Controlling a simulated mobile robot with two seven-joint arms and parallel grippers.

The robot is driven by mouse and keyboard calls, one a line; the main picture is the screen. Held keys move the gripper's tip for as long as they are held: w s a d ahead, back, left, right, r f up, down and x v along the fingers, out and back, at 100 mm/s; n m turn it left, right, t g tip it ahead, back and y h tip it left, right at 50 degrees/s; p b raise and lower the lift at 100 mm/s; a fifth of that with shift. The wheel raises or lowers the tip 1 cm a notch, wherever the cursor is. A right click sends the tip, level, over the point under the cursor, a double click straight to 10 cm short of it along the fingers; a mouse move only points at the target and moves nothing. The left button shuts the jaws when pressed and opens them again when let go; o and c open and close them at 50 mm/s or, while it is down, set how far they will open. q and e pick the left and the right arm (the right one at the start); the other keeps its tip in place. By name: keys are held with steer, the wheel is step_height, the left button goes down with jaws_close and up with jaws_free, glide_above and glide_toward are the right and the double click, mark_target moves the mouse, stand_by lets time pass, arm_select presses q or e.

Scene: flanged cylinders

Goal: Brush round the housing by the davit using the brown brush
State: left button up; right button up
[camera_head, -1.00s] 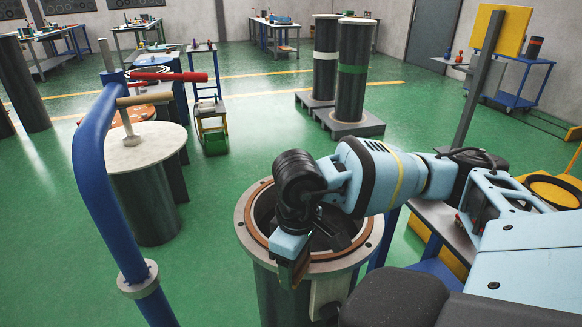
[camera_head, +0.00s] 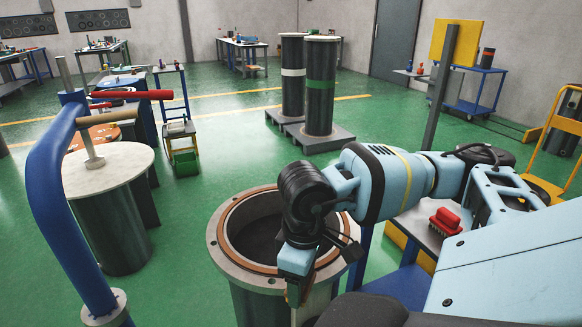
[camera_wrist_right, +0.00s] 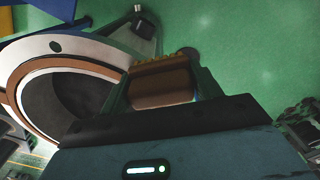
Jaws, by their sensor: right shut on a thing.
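The housing (camera_head: 226,250) is an open grey flanged cylinder with a brown inner ring, standing in front of me. The blue davit (camera_head: 50,215) is at the left, over a second cylinder with a pale round lid (camera_head: 110,178). My right gripper (camera_head: 294,284) is at the near right side of the housing's rim. In the right wrist view, the gripper (camera_wrist_right: 166,92) is shut on the brown brush (camera_wrist_right: 164,85), with tan bristles along its far edge. The housing's rim (camera_wrist_right: 25,75) is beside it at the left. Whether the bristles touch the housing is unclear. My left gripper is out of view.
A red brush (camera_head: 445,221) sits on a grey-topped table at the right. A yellow trolley (camera_head: 560,125) stands beyond it.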

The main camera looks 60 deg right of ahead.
steer(key=shift+s+d, duration=0.1)
steer(key=shift+d, duration=0.2)
steer(key=shift+s+d+f+b, duration=0.1)
steer(key=shift+s+d+b, duration=0.6)
steer(key=shift+s+d, duration=0.35)
steer(key=shift+c, duration=0.7)
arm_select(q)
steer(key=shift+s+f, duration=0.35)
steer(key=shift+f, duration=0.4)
arm_select(e)
steer(key=shift+w+d, duration=0.1)
steer(key=shift+s+d, duration=0.35)
steer(key=shift+d, duration=0.25)
steer(key=shift+s+d, duration=0.35)
steer(key=shift+d, duration=0.25)
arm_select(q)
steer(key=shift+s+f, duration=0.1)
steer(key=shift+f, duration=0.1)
arm_select(e)
steer(key=shift+d, duration=0.15)
steer(key=shift+s+d, duration=0.35)
steer(key=shift+d, duration=0.45)
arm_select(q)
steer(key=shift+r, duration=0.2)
arm_select(e)
steer(key=shift+s+d, duration=0.25)
steer(key=shift+d, duration=0.3)
